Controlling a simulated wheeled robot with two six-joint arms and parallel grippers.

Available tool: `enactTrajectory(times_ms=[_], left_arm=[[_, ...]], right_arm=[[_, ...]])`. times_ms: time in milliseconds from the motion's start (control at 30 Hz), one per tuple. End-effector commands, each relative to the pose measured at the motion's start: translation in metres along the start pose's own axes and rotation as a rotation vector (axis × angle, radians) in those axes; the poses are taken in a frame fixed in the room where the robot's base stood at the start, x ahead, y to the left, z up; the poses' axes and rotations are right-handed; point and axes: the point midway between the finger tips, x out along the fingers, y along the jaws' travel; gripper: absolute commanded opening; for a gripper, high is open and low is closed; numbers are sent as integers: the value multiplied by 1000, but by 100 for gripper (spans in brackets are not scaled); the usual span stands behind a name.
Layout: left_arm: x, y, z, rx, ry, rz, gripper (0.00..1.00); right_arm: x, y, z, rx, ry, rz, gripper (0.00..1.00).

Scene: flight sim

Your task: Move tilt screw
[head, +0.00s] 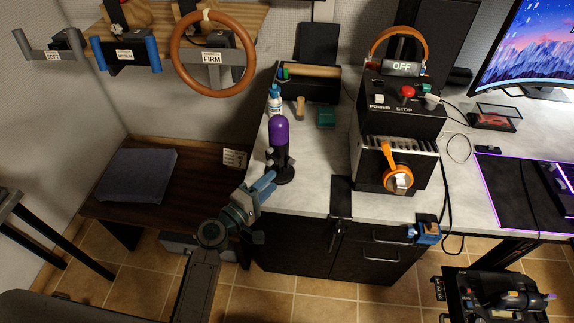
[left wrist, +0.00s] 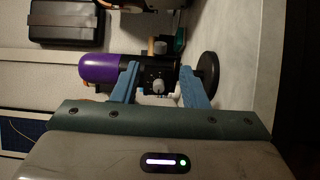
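A microphone with a purple top (head: 279,133) and black body stands upright on a round black base at the left front of the light desk. A grey knob shows on the microphone's side (head: 268,155); I take it for the tilt screw. My left gripper (head: 268,182) is in front of the microphone, low near its base. In the left wrist view the purple top (left wrist: 100,68) points left and the base (left wrist: 208,75) is at right. The grey knob (left wrist: 158,87) lies between the two spread blue fingers, and contact is unclear. My right gripper does not show.
A spray bottle (head: 275,98), an organizer box (head: 312,86) and a green box (head: 326,117) stand behind the microphone. A black control box (head: 402,108) with an orange lever (head: 389,157) is to its right. A low brown bench (head: 190,197) is left.

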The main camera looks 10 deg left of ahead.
Motion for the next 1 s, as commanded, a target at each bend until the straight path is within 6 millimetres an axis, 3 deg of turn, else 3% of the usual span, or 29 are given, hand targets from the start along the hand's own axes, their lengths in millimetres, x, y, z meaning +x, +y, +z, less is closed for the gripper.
enactTrajectory(times_ms=[200,400,800,867,1000], left_arm=[[44,3,0,-2,-1,1,40],[71,1,0,1,0,-1,40],[80,0,0,2,-1,-2,40],[80,0,0,2,-1,-2,32],[80,0,0,2,-1,-2,4]], right_arm=[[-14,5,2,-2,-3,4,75],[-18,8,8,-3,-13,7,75],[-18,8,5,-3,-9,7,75],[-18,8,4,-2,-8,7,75],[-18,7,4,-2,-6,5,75]])
